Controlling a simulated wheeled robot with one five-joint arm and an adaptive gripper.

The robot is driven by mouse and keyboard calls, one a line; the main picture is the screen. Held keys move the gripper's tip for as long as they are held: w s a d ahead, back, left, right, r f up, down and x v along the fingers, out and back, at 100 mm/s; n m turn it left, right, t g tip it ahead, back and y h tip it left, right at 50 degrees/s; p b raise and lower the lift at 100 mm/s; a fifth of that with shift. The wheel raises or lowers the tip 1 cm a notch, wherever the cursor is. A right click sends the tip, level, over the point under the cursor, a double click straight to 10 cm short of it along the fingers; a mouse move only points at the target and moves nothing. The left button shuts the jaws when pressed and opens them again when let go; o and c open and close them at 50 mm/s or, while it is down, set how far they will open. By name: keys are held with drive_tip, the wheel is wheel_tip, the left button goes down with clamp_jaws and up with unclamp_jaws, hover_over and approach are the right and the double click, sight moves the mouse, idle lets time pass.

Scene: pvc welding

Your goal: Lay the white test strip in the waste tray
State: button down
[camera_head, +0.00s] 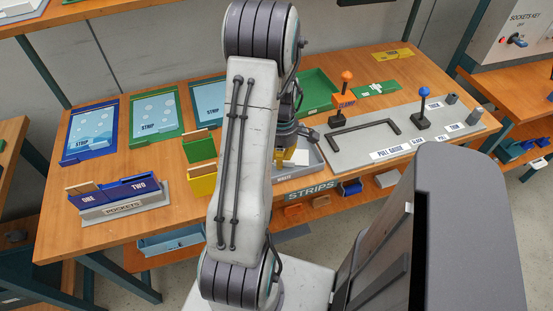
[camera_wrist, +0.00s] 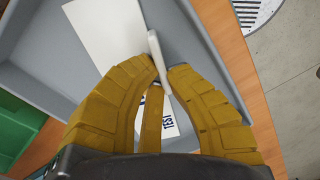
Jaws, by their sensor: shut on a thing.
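The white test strip (camera_wrist: 105,35) shows in the wrist view, flat and marked TEST, over the grey floor of the waste tray (camera_wrist: 35,62). A thin white upright piece (camera_wrist: 154,48) stands over the strip and appears to be part of it. My gripper (camera_wrist: 163,75) is shut on that piece with its yellow fingers. In the head view my gripper (camera_head: 285,156) is low over the tray (camera_head: 310,168), with part of the strip (camera_head: 301,157) showing beside it. My arm hides much of the tray there. I cannot tell whether the strip touches the tray floor.
A green tray (camera_head: 317,90) lies behind, and the grey pull gauge board (camera_head: 350,155) with orange and blue knobbed levers is to the right. Yellow (camera_head: 203,182) and green (camera_head: 201,148) holders and the pockets stand (camera_head: 125,208) are left of my arm.

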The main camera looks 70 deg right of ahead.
drive_tip(key=shift+f, duration=0.1)
drive_tip(key=c, duration=1.4)
unclamp_jaws()
